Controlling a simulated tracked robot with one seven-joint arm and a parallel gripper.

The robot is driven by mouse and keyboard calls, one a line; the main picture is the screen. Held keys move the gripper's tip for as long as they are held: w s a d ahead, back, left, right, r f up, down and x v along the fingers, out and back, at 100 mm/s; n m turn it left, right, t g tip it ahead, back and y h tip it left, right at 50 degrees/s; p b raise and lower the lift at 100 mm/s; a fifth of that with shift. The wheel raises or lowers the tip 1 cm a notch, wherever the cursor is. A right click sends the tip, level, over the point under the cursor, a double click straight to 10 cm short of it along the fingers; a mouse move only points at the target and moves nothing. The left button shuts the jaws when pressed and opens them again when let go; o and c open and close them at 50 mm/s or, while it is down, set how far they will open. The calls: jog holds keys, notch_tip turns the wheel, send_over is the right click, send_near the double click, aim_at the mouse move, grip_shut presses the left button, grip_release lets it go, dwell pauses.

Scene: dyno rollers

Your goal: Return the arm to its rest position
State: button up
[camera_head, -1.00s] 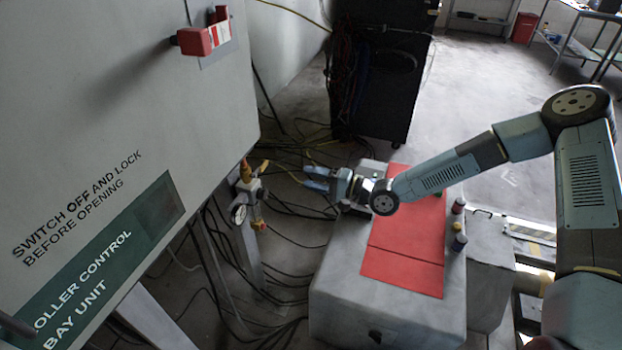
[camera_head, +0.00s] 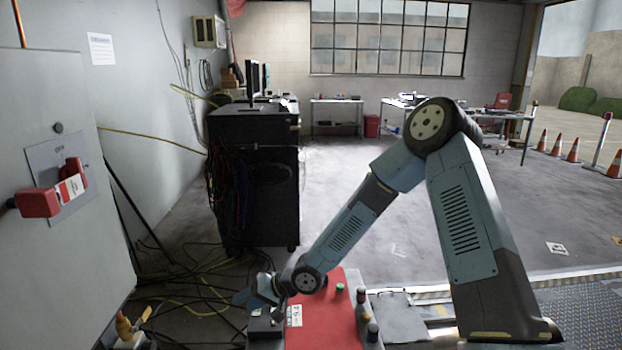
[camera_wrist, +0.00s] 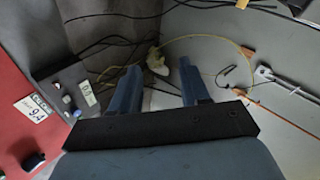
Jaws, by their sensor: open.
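In the head view my arm reaches out from the right and bends down to the left. My gripper (camera_head: 250,297) is at its end, near the red-topped bench at the lower middle. In the wrist view my gripper (camera_wrist: 158,88) shows two blue fingers spread apart with nothing between them. Cables and the floor lie beyond the fingertips.
The red bench top (camera_head: 330,310) with small knobs is below my arm. A grey cabinet with a red switch lock (camera_head: 40,202) stands at left. A black cabinet (camera_head: 255,180) with hanging cables stands behind. Open floor (camera_head: 390,235) lies behind the arm.

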jog(key=w+d+r+t+h, duration=0.15)
jog(key=d+r+h, duration=0.35)
jog(key=d+r, duration=0.65)
jog(key=w+d+r+t+h, duration=0.1)
jog(key=d+r+t+h, duration=0.4)
jog(key=d, duration=1)
jog(key=s+d+r+m, duration=0.1)
jog(key=s+d+r, duration=0.3)
jog(key=s, duration=0.5)
jog(key=s+d+r+m+g, duration=0.1)
jog(key=s+d+r, duration=0.4)
jog(key=s+r, duration=0.3)
jog(key=s+d+r+m+g+h, duration=0.1)
jog(key=s+d+r, duration=0.4)
jog(key=s, duration=0.4)
jog(key=shift+v, duration=0.85)
jog(key=shift+w, duration=0.1)
